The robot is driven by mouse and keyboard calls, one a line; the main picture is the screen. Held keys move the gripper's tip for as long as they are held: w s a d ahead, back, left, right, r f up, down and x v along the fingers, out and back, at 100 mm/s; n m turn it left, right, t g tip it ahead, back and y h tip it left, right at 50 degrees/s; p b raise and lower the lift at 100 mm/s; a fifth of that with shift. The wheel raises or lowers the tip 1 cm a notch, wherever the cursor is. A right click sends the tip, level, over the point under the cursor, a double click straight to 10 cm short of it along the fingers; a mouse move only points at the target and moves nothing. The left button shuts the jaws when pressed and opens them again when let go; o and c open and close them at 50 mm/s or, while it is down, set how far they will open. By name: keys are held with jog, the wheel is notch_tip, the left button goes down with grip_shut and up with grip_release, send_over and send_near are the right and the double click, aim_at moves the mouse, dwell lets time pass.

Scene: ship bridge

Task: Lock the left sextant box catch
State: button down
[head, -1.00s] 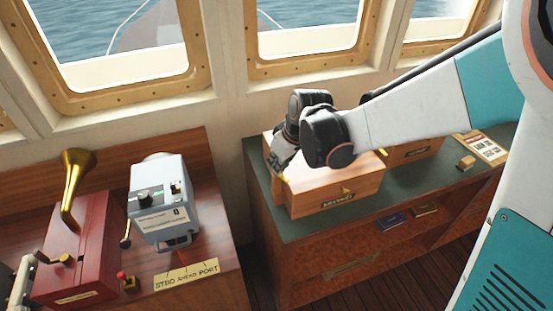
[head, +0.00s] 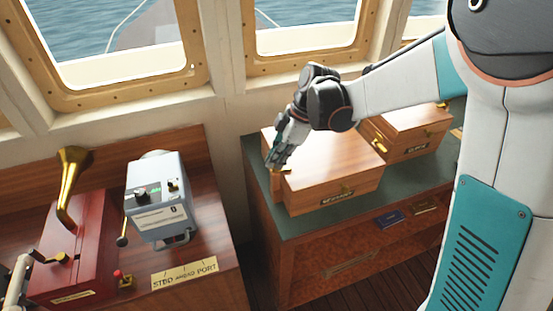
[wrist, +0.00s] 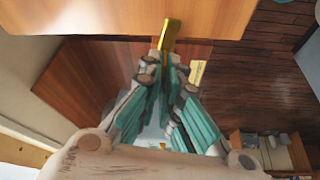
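My gripper (head: 279,167) is at the box's left end, pointing down. In the wrist view its teal fingers (wrist: 172,66) come together to a narrow tip right at the catch's near end. I cannot tell whether they touch it. The fingers hide part of the catch's base.
A second wooden box (head: 415,128) stands close on the right, with a brass catch (head: 379,146) facing the left box. Both stand on a green-topped cabinet (head: 296,228). The grey instrument (head: 158,200) and red console (head: 75,245) are left, across a gap.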

jog(key=shift+w+n+g, duration=0.1)
jog(key=shift+n+g, duration=0.4)
jog(key=shift+n, duration=0.7)
jog(key=c, duration=1.8)
grip_release()
jog(key=v, duration=1.2)
jog(key=shift+a, duration=0.1)
